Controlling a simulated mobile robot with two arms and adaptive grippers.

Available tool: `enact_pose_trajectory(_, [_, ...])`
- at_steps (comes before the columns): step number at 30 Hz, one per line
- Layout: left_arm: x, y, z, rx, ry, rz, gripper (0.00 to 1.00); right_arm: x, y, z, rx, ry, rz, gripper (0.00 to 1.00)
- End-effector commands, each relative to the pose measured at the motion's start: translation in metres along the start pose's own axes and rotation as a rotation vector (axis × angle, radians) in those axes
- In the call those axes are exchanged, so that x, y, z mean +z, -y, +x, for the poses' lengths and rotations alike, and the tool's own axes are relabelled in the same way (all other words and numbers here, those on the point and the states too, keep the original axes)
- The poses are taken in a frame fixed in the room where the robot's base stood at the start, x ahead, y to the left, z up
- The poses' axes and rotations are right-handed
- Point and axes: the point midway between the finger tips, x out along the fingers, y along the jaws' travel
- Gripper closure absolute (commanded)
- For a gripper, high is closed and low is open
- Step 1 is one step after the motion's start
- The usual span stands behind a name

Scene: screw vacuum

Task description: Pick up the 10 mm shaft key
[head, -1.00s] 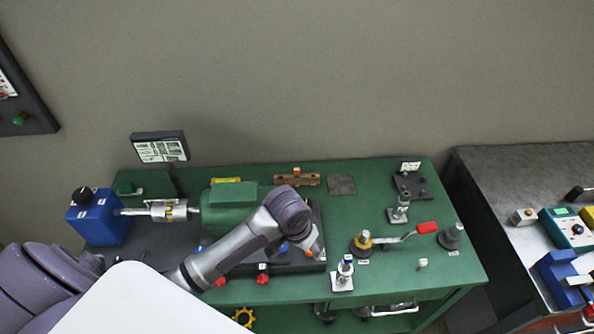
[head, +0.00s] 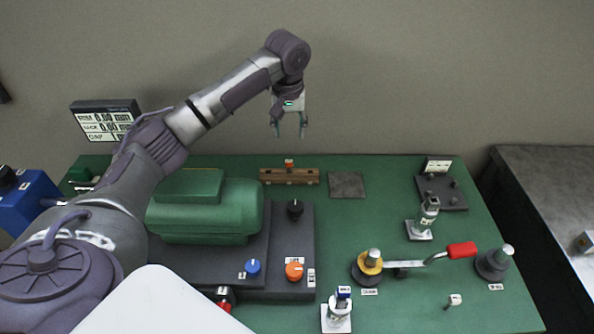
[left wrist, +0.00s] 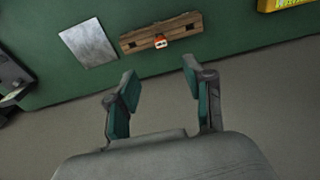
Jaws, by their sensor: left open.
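My left gripper (head: 289,128) is open and empty, pointing down in front of the wall, above the table's back edge in the head view. Its two fingers also show apart in the left wrist view (left wrist: 158,88). A brown wooden holder (head: 302,181) with a small red-orange tag lies at the back of the green table, below the gripper in the picture. The holder (left wrist: 180,28) and its tag (left wrist: 160,42) also show beyond the fingertips in the left wrist view. I cannot make out a shaft key for certain. My right gripper is not in view.
A grey plate (head: 347,185) lies right of the holder. A green motor (head: 205,210) stands at left, beside a dark control base (head: 292,245). A red-handled lever (head: 462,250) and small fixtures stand at right. Bare green table (head: 385,215) lies between.

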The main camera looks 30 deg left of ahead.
Motion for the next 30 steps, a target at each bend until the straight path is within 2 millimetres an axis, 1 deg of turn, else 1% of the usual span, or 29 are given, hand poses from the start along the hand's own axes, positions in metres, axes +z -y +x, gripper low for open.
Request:
enact_pose_trajectory(2, [-0.001,0.002,0.005,-0.001,0.003,-0.009,0.48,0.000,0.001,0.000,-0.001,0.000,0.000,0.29])
enact_pose_trajectory(4, [-0.001,0.002,0.016,-0.003,0.005,-0.009,0.48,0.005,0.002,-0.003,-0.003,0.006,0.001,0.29])
enact_pose_trajectory(9, [-0.001,0.002,0.051,-0.003,0.004,-0.007,0.48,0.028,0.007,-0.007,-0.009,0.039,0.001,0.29])
enact_pose_trajectory(11, [-0.001,0.001,0.061,-0.001,0.003,-0.007,0.48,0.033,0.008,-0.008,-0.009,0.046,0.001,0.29])
enact_pose_trajectory(14, [-0.001,0.001,0.075,-0.001,0.003,-0.006,0.48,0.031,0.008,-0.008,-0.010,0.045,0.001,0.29])
enact_pose_trajectory(20, [-0.001,0.001,0.087,-0.001,0.002,-0.005,0.48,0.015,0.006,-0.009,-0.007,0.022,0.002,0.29])
enact_pose_trajectory(22, [-0.001,0.001,0.096,-0.002,0.002,-0.005,0.48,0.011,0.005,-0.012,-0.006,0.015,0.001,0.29])
enact_pose_trajectory(27, [0.000,0.001,0.123,-0.002,0.002,-0.005,0.48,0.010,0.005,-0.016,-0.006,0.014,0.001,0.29])
enact_pose_trajectory(30, [0.000,0.001,0.132,0.000,0.001,-0.005,0.48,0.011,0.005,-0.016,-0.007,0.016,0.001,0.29])
